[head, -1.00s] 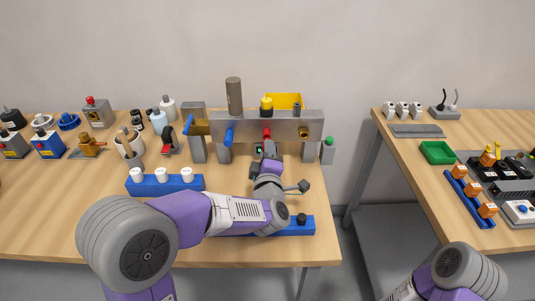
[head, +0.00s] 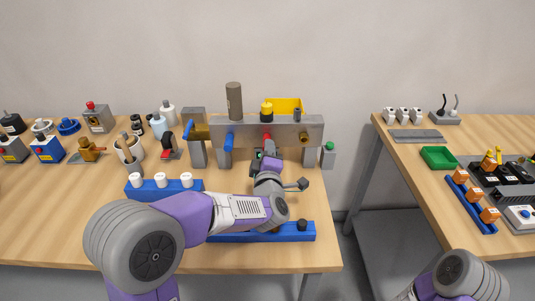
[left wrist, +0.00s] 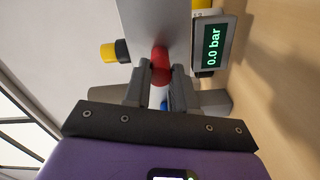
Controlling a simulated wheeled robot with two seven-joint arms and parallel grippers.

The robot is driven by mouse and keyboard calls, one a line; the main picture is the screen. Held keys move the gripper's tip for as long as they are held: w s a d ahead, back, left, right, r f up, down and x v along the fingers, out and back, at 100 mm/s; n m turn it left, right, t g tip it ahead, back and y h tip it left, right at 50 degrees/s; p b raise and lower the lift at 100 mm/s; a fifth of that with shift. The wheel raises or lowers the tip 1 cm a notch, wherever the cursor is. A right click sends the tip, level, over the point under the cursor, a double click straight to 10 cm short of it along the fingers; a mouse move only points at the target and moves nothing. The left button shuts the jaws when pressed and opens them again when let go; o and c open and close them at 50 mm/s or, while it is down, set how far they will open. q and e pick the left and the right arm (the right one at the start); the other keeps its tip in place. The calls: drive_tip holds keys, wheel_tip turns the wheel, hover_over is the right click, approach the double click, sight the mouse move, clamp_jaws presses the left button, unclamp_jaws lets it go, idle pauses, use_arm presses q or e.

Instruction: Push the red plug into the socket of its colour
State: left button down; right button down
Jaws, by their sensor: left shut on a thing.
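A grey metal manifold block (head: 250,128) stands on legs at the back of the left table. Its front carries a blue fitting (head: 228,142), a red fitting (head: 267,137) and a brass one (head: 303,135). My left gripper (head: 267,150) is in front of the red fitting, close to the block. In the left wrist view, my left gripper (left wrist: 161,75) is shut on a red piece (left wrist: 160,60), whose far end meets the grey block (left wrist: 145,25). How deep it sits in the block is hidden. My right gripper is out of view; only part of that arm shows.
A gauge reading 0.0 bar (left wrist: 212,45) is beside the gripper. Blue racks (head: 165,188) (head: 285,235) lie in front of the block, one under my arm. A post with a green top (head: 328,152) is to the right. A gap separates the right table (head: 410,180).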

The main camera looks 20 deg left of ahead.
use_arm(q)
drive_tip(key=shift+w, duration=0.15)
drive_tip(key=c, duration=0.8)
unclamp_jaws()
drive_tip(key=shift+p+v, duration=0.45)
drive_tip(key=shift+v, duration=3.3)
